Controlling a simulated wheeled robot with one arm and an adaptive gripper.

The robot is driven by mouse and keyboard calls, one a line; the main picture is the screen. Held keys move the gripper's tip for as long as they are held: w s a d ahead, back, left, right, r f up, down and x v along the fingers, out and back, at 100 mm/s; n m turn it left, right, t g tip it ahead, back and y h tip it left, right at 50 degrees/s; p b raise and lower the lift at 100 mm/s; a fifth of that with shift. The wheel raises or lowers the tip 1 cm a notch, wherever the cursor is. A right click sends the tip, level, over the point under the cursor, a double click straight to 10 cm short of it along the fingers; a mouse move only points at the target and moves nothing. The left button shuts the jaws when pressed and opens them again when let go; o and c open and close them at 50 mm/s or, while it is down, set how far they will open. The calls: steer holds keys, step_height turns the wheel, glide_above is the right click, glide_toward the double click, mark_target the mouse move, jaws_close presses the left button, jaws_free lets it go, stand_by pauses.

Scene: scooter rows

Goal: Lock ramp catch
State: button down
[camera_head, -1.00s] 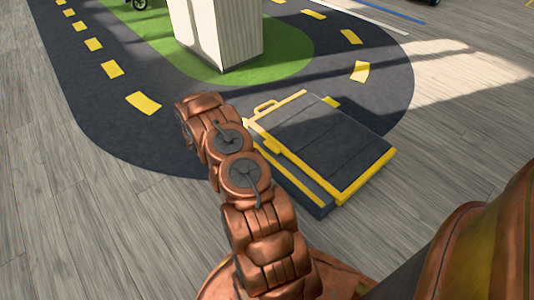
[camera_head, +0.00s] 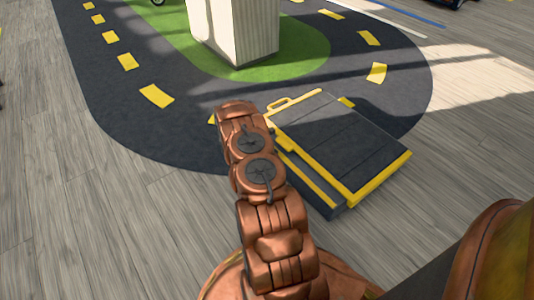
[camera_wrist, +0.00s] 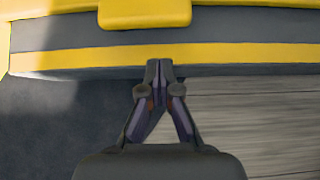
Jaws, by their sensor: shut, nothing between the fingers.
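The ramp (camera_head: 345,140) is a dark grey slab with yellow edges, lying on the floor right of my arm in the head view. In the wrist view, the ramp's yellow-striped side (camera_wrist: 230,54) crosses the top. A yellow block (camera_wrist: 145,13), which may be the catch, sits above the stripe, ahead of my gripper. My gripper (camera_wrist: 159,66) is shut and empty, its tips overlapping the ramp's lower edge in the picture; I cannot tell if they touch. My arm hides the gripper in the head view.
A pale pillar (camera_head: 232,35) stands on a green patch (camera_head: 300,55) behind the ramp. A dark road mat (camera_head: 150,120) with yellow dashes surrounds it. Wooden floor (camera_head: 110,215) is clear at the left and in front of the ramp.

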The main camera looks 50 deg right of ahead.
mark_target(284, 144)
steer(key=shift+s+d+r+b, duration=0.1)
steer(key=shift+s+d+b, duration=0.15)
steer(key=shift+d, duration=0.6)
steer(key=shift+s+d+r+b, duration=0.1)
steer(key=shift+s+d+b, duration=0.15)
steer(key=shift+d, duration=0.6)
